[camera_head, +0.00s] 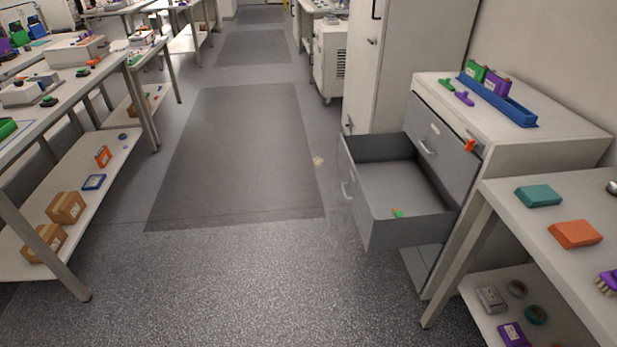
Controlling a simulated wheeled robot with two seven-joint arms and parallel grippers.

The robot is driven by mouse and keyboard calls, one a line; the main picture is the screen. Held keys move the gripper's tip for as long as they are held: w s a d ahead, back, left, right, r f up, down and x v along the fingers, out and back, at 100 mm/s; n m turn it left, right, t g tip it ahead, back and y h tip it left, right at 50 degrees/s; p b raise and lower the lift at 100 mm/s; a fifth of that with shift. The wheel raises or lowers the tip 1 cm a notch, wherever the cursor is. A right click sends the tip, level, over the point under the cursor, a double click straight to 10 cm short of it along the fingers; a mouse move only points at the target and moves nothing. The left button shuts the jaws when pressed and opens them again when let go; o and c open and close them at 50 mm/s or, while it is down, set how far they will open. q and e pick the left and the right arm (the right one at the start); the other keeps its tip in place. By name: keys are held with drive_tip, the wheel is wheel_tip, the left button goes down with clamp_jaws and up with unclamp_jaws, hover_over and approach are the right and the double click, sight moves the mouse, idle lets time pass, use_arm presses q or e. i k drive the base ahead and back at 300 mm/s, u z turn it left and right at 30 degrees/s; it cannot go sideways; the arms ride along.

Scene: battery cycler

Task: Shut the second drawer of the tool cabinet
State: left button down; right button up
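The tool cabinet (530,146) is a light box with grey drawer fronts, standing at the right against the wall. Its upper drawer (441,145) is shut and has a light handle (427,147). Below it, the second drawer (375,216) is pulled far out to the left, over the floor. Its front carries a light handle (346,190). A small green and orange item (397,213) lies inside the open drawer near its near wall. Neither of my grippers shows in the head view.
A blue tray (498,102) with green and purple items stands on the cabinet. A table (531,220) with several items stands close in front of the cabinet at the right. Workbenches (60,110) line the left. The floor (250,270) between is clear.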

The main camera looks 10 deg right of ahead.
sight(382, 172)
drive_tip(key=z, duration=0.25)
drive_tip(key=i, duration=1.2)
drive_tip(key=z, duration=0.9)
